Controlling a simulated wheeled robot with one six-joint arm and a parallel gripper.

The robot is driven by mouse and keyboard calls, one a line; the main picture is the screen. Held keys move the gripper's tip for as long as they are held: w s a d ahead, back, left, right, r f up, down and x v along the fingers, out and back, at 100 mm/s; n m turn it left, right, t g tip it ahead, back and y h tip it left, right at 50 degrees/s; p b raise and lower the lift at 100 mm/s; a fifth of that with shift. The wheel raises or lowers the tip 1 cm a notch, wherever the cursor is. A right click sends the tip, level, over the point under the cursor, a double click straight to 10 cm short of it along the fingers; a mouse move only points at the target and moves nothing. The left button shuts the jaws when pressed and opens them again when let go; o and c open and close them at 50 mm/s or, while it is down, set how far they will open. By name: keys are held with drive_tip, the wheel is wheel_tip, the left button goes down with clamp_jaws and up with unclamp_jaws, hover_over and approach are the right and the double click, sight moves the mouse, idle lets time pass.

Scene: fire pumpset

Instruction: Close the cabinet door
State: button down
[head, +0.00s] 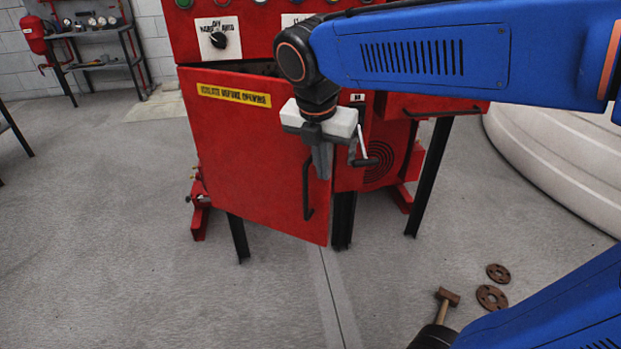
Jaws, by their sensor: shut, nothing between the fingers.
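The red cabinet door (252,165) is in the head view at the middle left, with a yellow warning label across its top. It stands ajar, swung out from the red cabinet (370,140), with a dark gap along its top edge. Its black bar handle (307,190) is near the door's right edge. My gripper (321,172) points down in front of the door's right edge, just right of the handle's top. Its fingers are together and hold nothing. I cannot tell whether they touch the door.
A control panel with a rotary switch (218,40) is above the door. A crank handle (362,155) is just right of my gripper. A mallet (444,305) and two rusty flanges (492,297) lie on the floor at lower right. A white tank (560,150) stands at right.

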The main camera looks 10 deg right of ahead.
drive_tip(key=w+d+n, duration=0.1)
drive_tip(key=w+d, duration=0.3)
drive_tip(key=w, duration=0.4)
drive_tip(key=w+d+n, duration=0.1)
drive_tip(key=w+d, duration=0.4)
drive_tip(key=w, duration=0.3)
drive_tip(key=shift+w+y, duration=0.3)
